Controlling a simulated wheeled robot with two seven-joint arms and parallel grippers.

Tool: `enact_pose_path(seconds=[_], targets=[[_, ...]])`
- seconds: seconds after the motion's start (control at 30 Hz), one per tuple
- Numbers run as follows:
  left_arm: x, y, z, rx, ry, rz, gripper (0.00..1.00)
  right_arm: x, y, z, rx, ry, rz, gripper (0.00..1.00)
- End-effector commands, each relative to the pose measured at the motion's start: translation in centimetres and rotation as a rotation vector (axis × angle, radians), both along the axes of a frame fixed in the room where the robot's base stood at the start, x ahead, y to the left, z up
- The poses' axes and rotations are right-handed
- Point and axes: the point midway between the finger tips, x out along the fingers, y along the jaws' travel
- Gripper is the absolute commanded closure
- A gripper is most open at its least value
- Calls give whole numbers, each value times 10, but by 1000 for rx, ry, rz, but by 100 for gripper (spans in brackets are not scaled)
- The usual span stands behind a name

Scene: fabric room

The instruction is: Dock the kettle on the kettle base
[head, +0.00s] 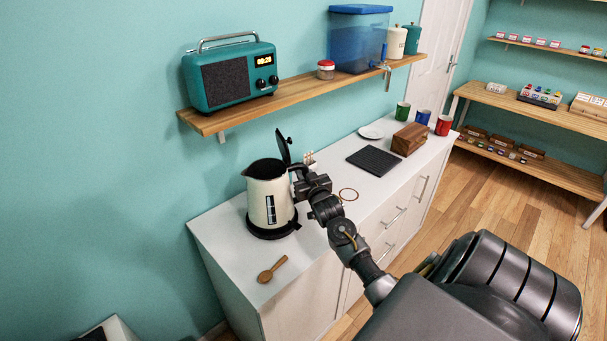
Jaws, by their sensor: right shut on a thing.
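The cream kettle (266,200) stands upright at the left part of the white counter, with its black lid (284,146) swung open. Its lower end is at the round black kettle base (272,232); I cannot tell if it is fully seated or slightly above it. My right gripper (299,186) is at the right side of the kettle, shut on its handle, which is mostly hidden by the gripper. My left gripper is not in view.
A wooden spoon (272,269) lies in front of the kettle on the counter (225,240). A shelf (300,88) with a teal radio (231,75) hangs above.

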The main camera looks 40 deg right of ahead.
Motion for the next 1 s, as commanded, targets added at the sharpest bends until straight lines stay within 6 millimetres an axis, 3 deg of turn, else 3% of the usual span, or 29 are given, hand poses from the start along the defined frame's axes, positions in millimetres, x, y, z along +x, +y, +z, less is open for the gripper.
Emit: enact_pose_path(seconds=[0.87, 0.9, 1.0], targets=[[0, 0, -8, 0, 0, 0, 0, 0, 0, -9, 0, -10, -1, 100], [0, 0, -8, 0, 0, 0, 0, 0, 0, -9, 0, -10, -1, 77], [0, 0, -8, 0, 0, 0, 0, 0, 0, -10, 0, -8, -1, 70]])
